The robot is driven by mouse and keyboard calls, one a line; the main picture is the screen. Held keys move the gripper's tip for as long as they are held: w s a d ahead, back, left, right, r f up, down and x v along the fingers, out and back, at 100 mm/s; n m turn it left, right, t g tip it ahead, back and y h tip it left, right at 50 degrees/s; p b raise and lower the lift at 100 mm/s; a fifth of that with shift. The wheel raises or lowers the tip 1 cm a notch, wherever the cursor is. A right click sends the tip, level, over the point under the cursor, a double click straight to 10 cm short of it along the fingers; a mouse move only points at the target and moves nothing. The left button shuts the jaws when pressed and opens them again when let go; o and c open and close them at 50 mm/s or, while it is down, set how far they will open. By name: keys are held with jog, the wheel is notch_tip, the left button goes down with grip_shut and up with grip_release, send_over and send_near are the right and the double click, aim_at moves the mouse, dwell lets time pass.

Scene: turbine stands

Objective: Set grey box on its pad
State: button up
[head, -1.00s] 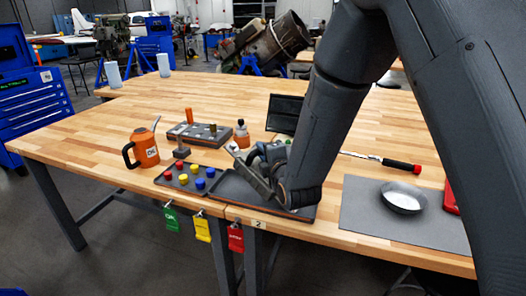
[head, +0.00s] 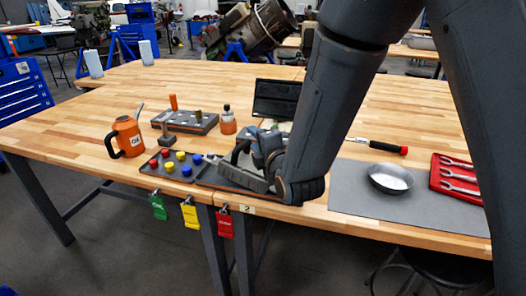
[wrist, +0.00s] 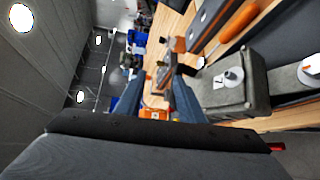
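My gripper (wrist: 158,100) shows its two blue-grey fingers apart in the wrist view, with no object clearly between them. A grey box (wrist: 232,97) with a white round part on one face lies just right of the right finger. In the head view my gripper (head: 262,155) is low over the front of the bench, partly hidden by my arm. A grey mat (head: 345,205) lies to the right.
A small bottle (head: 228,122) and dark screen (head: 277,98) stand behind. The mat holds a bowl (head: 390,178); a red tool tray (head: 455,180) is beyond.

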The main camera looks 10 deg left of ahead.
jog(key=f+b+v, duration=0.1)
jog(key=v, duration=0.5)
jog(key=d+f+m+g+h, duration=0.2)
jog(key=d+f+m+h, duration=0.15)
jog(key=d+m, duration=0.4)
jog(key=d+f+m+g+h, duration=0.3)
jog(key=d+f+m, duration=0.15)
jog(key=d, duration=0.55)
jog(key=s+d+f+m+g+h, duration=0.1)
jog(key=s+d+m+g+h, duration=0.1)
jog(key=s+d+m+g, duration=0.5)
jog(key=s+d+m, duration=0.6)
jog(key=s+d, duration=0.1)
jog(key=shift+s+d+f+m, duration=0.2)
jog(key=shift+s+m, duration=0.1)
jog(key=shift+s, duration=0.05)
jog(key=shift+f+b, duration=0.4)
jog(key=shift+b, duration=0.1)
